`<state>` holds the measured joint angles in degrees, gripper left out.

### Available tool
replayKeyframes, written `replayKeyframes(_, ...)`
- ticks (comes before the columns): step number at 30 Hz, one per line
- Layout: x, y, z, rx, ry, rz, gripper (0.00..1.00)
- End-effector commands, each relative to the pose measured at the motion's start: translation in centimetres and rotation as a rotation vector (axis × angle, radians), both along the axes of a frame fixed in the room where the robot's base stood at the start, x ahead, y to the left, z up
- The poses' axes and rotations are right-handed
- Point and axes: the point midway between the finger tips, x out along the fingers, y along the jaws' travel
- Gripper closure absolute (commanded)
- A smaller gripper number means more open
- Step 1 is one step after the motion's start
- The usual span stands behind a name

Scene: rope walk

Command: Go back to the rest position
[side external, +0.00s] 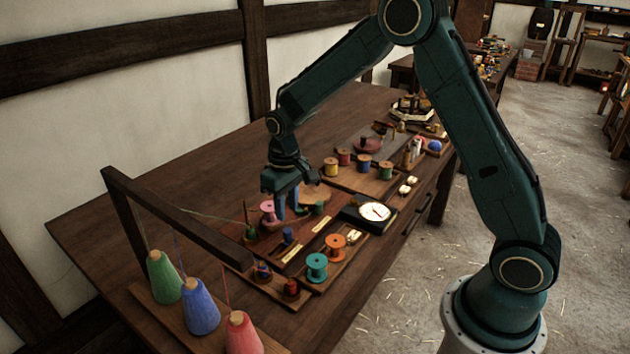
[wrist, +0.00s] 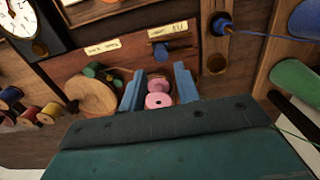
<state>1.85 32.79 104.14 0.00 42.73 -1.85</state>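My gripper (side external: 287,212) hangs low over the workbench, pointing down, with the arm bent out over the table. In the wrist view my gripper (wrist: 158,74) has its two blue fingers apart. A pink spool (wrist: 158,97) shows between the fingers in that view. In the side view the pink spool (side external: 267,207) stands just left of the fingers. Nothing appears to be held. The rest position is not marked in either view.
A dial scale (side external: 374,212), teal spool (side external: 316,267) and orange spool (side external: 335,246) stand nearby. A wooden bar frame (side external: 175,215) and several thread cones (side external: 200,308) stand at left. A round wooden piece (wrist: 90,97) lies beside the fingers. Bare table (side external: 150,190) lies behind.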

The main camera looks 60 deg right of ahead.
Motion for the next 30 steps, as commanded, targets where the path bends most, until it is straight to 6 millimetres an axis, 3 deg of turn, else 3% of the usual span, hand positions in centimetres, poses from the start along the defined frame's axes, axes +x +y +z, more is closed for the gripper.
replayKeyframes(11, -2.9, 0.3, 6.5, -0.002, -0.077, 0.000, 0.68)
replayKeyframes(21, -7.9, 0.7, 13.0, -0.004, -0.172, 0.001, 0.68)
replayKeyframes(30, -13.2, 1.0, 17.1, -0.004, -0.255, 0.001, 0.68)
